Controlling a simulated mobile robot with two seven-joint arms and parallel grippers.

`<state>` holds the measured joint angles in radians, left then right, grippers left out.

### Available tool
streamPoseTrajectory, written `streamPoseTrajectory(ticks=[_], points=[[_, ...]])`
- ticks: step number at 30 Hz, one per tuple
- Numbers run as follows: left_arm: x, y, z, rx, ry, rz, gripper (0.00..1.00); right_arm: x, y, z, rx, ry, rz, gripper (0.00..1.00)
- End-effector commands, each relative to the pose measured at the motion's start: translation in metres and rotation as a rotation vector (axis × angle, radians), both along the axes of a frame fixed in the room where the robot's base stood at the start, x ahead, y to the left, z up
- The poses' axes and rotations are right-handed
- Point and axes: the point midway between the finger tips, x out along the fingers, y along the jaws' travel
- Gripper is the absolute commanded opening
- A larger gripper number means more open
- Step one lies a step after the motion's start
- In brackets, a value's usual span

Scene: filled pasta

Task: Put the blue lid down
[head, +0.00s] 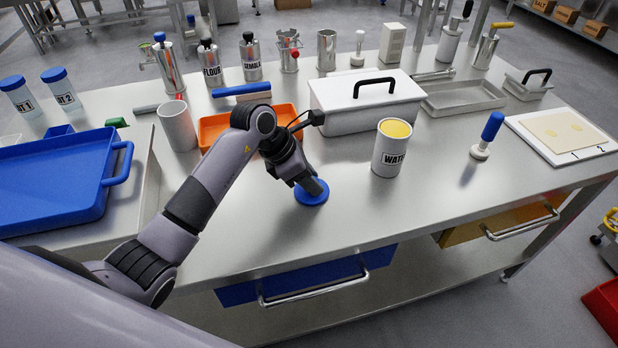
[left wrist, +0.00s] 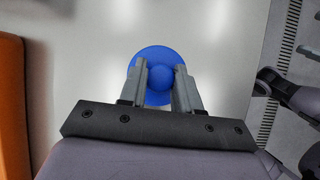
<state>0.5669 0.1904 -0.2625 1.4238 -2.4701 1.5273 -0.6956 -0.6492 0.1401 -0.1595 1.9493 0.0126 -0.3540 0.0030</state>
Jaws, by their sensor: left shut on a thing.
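The blue lid (head: 312,193) is a round disc with a ball knob, low at the steel table's surface near its front edge. I cannot tell whether it touches the table. My left gripper (head: 313,186) is above the lid, pointing down, and shut on its knob. In the left wrist view the lid (left wrist: 155,58) shows between and beyond the two fingers of the gripper (left wrist: 166,78).
A WATER canister (head: 390,150) with yellow contents stands to the right of the lid. An orange tray (head: 213,127) and a white box with a black handle (head: 340,118) are behind. A blue tray (head: 60,175) is at left. The table (head: 400,215) at front right is clear.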

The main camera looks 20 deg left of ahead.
Motion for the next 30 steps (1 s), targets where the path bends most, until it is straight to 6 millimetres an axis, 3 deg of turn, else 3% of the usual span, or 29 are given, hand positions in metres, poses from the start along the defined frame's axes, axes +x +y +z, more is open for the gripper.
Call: streamPoseTrajectory(ticks=[1, 2, 3, 4, 17, 30], points=[[0.0, 0.001, -0.003, 0.001, 0.001, 0.0, 0.0, 0.0, 0.0, -0.003, 0.0, 0.0, 0.0, 1.0], [0.0, 0.0, -0.002, 0.001, 0.001, 0.0, 0.42, 0.0, 0.0, -0.001, 0.0, 0.0, 0.0, 1.0], [0.0, 0.0, -0.002, 0.001, 0.001, 0.0, 0.55, 0.0, 0.0, -0.001, 0.0, 0.0, 0.0, 1.0], [0.0, 0.0, -0.002, 0.001, 0.001, 0.0, 0.58, 0.0, 0.0, -0.001, 0.0, 0.0, 0.0, 1.0], [-0.001, 0.003, 0.008, 0.001, 0.0, 0.001, 0.58, 0.0, 0.0, 0.008, 0.0, 0.0, 0.0, 1.0], [-0.018, 0.029, 0.063, 0.003, 0.001, 0.001, 0.58, 0.0, 0.0, 0.061, 0.0, 0.0, 0.0, 1.0]])
